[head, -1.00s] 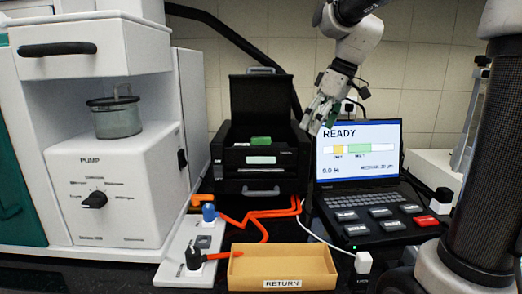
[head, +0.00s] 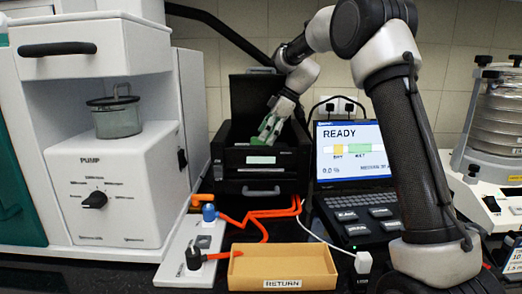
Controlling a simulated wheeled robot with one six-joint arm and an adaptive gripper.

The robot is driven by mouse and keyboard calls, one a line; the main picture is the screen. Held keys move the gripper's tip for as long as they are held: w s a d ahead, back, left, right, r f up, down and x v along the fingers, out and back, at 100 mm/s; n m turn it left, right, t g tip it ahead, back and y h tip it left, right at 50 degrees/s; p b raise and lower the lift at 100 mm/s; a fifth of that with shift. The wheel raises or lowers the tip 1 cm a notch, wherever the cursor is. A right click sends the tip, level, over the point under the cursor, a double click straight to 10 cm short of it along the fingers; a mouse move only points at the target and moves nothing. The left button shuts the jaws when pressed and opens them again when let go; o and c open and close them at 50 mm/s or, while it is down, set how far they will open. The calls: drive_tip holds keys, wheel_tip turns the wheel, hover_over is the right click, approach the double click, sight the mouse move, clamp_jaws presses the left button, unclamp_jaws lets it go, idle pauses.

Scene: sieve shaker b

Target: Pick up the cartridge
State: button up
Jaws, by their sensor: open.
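My gripper (head: 268,132) reaches down from the upper right into the open top of the black box-shaped device (head: 258,188). Its fingers are open and have green parts. The green block that showed in this opening earlier, which looks like the cartridge, cannot be told apart from the green fingers now. It is at least partly hidden by them, and whether they touch it I cannot tell.
The device's black lid (head: 240,100) stands raised behind my gripper. A tan RETURN tray (head: 282,255) lies in front and looks empty. A laptop (head: 349,150) reading READY stands to the right. Orange cables (head: 270,214) and a power strip (head: 190,255) lie at front left.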

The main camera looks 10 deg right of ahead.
sight(261, 144)
drive_tip(key=x, duration=0.3)
drive_tip(key=shift+a+f, duration=0.15)
drive_tip(key=shift+a, duration=0.1)
drive_tip(key=shift+c, duration=0.4)
drive_tip(key=c, duration=1.3)
drive_tip(key=shift+c, duration=0.2)
